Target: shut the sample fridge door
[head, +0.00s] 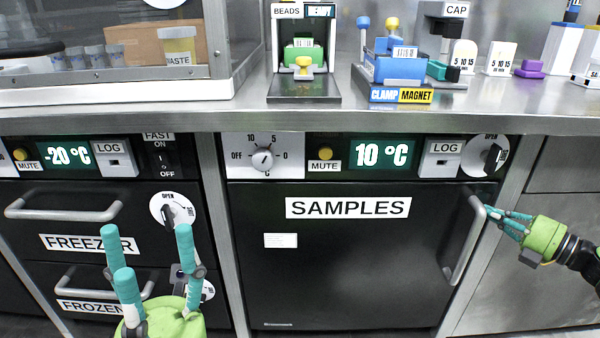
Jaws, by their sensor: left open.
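The sample fridge door (345,260) is a dark panel labelled SAMPLES under the steel counter. It looks flush or nearly flush with its frame; I cannot tell whether a small gap is left. Its grey bar handle (466,245) runs down the right side. A round OPEN dial (487,156) sits above the handle. My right gripper (489,211) is at the upper part of the handle, its fingertips close together; I cannot tell whether they touch or grip it. My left gripper (150,245) is open and empty in front of the freezer drawers, its fingers pointing up.
The freezer drawer (70,235) and the frozen drawer (100,290) are at the left, with bar handles. The counter (250,118) above carries a bead device (304,60), a blue clamp magnet rack (400,70) and several small containers. The space before the fridge's middle is clear.

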